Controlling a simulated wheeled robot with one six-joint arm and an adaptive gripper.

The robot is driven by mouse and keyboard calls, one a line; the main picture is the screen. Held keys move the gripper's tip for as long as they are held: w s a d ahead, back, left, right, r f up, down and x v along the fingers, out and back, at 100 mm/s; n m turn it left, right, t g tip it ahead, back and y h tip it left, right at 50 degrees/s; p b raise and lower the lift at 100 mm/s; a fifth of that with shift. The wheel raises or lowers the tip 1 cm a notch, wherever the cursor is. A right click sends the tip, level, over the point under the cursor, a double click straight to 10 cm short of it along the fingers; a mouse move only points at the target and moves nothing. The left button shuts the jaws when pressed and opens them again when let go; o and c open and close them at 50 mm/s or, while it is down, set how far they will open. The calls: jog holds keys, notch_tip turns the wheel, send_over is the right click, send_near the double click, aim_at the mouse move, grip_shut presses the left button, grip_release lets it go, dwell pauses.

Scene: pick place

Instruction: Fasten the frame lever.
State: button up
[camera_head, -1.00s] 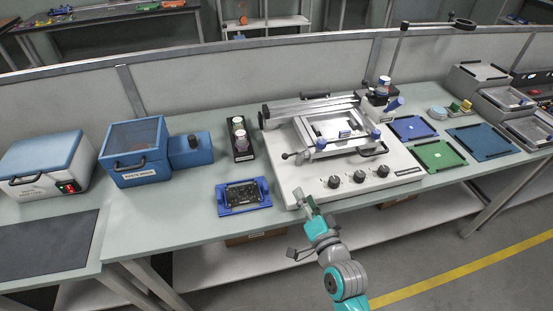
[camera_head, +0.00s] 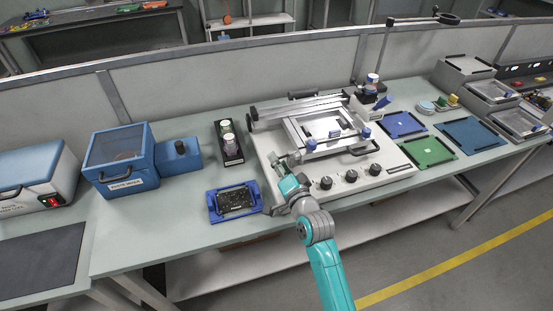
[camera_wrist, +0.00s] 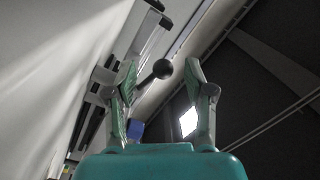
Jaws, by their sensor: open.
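The stencil printer's metal frame (camera_head: 288,128) sits on a white base (camera_head: 375,183). The frame lever has a dark round knob (camera_wrist: 162,68) on a thin rod, seen in the wrist view between and just beyond the fingertips. My gripper (camera_head: 279,160) is at the frame's front left corner in the head view, where it hides the knob. In the wrist view my gripper (camera_wrist: 164,75) is open, with one finger on each side of the knob and a gap to the right finger. I cannot tell whether the left finger touches the rod.
A blue fixture with a dark board (camera_head: 235,202) lies left of the base. A dark holder with jars (camera_head: 229,143) stands behind it. Black dials (camera_head: 326,184) line the base's front. Blue (camera_head: 403,124) and green (camera_head: 428,151) trays lie to the right.

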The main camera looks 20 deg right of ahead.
jog(key=shift+w+a, duration=0.1)
jog(key=shift+w, duration=0.95)
grip_shut()
jog(key=shift+w+a+f+m+h, duration=0.1)
jog(key=shift+w+m+h, duration=0.2)
jog(key=shift+m+h, duration=0.5)
jog(key=shift+w+a+f+m+h, duration=0.1)
jog(key=shift+w+m+h, duration=0.25)
jog(key=shift+h, duration=0.75)
jog(key=shift+d+r+m+h, duration=0.15)
jog(key=shift+m+h, duration=0.3)
jog(key=shift+h, duration=0.15)
grip_release()
